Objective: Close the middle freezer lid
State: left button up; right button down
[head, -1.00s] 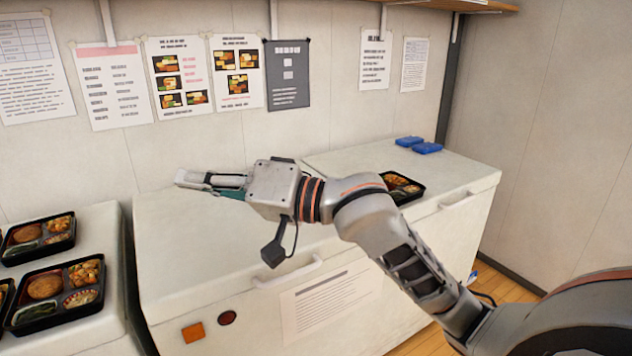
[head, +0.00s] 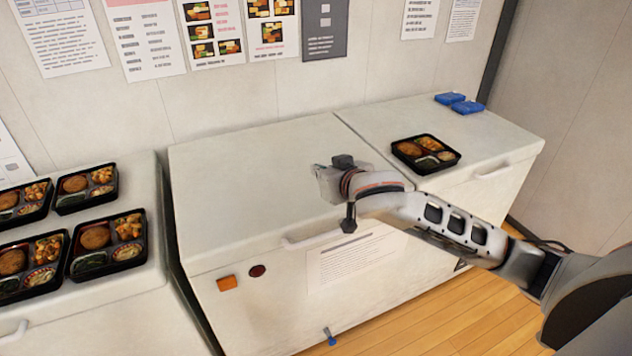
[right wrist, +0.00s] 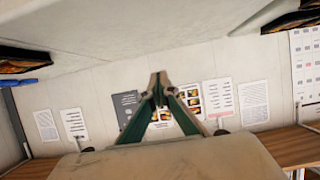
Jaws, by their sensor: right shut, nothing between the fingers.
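The middle freezer's white lid (head: 240,165) lies flat and level on the freezer body and looks shut. Its pale handle (head: 320,238) is on the front edge. My right gripper (head: 322,178) is over the right part of this lid, pointing away toward the wall. Its fingers are mostly hidden behind its own body in the head view. In the right wrist view, which is upside down, the fingertips (right wrist: 158,80) meet with nothing between them. I cannot tell whether the gripper touches the lid. My left gripper is not in view.
The right freezer (head: 490,135) carries a bento tray (head: 426,166) and blue packs (head: 458,103). The left freezer (head: 130,300) holds several bento trays. Posters (head: 215,30) hang on the wall behind. The middle lid's top is otherwise clear.

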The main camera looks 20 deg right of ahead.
jog(key=f, duration=0.1)
jog(key=w+f, duration=0.1)
jog(key=f, duration=0.1)
jog(key=w+f, duration=0.1)
jog(key=f, duration=0.1)
jog(key=shift+w, duration=0.1)
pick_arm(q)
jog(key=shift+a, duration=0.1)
pick_arm(e)
jog(key=shift+f, duration=0.1)
